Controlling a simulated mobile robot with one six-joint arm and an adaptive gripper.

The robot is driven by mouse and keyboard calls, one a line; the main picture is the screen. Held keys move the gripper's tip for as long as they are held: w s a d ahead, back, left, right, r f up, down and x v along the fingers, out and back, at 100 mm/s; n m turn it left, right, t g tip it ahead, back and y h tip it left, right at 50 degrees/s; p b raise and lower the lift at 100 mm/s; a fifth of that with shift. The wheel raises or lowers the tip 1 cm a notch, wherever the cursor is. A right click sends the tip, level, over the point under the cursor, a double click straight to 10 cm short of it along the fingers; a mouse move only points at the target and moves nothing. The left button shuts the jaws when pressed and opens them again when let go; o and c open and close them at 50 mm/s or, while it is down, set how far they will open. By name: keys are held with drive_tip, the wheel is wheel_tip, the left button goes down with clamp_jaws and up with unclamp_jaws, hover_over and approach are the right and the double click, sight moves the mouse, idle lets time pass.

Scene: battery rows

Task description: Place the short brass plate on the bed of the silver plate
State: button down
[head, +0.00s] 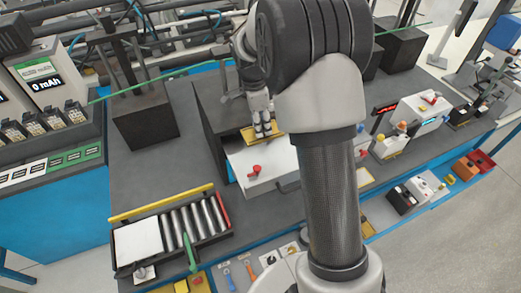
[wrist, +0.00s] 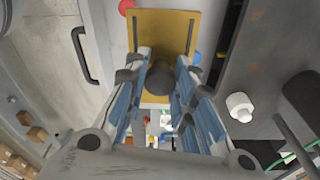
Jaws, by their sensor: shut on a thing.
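The short brass plate (head: 267,138) is a flat yellow piece below my gripper (head: 263,127) in the head view. In the wrist view, the brass plate (wrist: 175,27) extends beyond my fingers, with a dark round knob (wrist: 161,76) between them. My gripper (wrist: 160,80) is shut on that knob. A pale silver-white slab (head: 275,172) with a red knob lies just in front of the brass plate in the head view. I cannot tell for sure that it is the silver plate, or whether the brass plate touches anything below.
A tray (head: 172,252) with a white square and several metal rollers is at the front left. A dark block (head: 147,118) stands at the back left. A white hexagonal piece (wrist: 239,107) shows in the wrist view. The grey bench between tray and block is clear.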

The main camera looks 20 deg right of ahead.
wheel_tip(320, 180, down, 12)
drive_tip(key=shift+w+f, duration=0.2)
drive_tip(key=shift+f, duration=0.2)
drive_tip(key=shift+f, duration=0.1)
drive_tip(key=c, duration=1.3)
unclamp_jaws()
drive_tip(key=shift+c, duration=0.2)
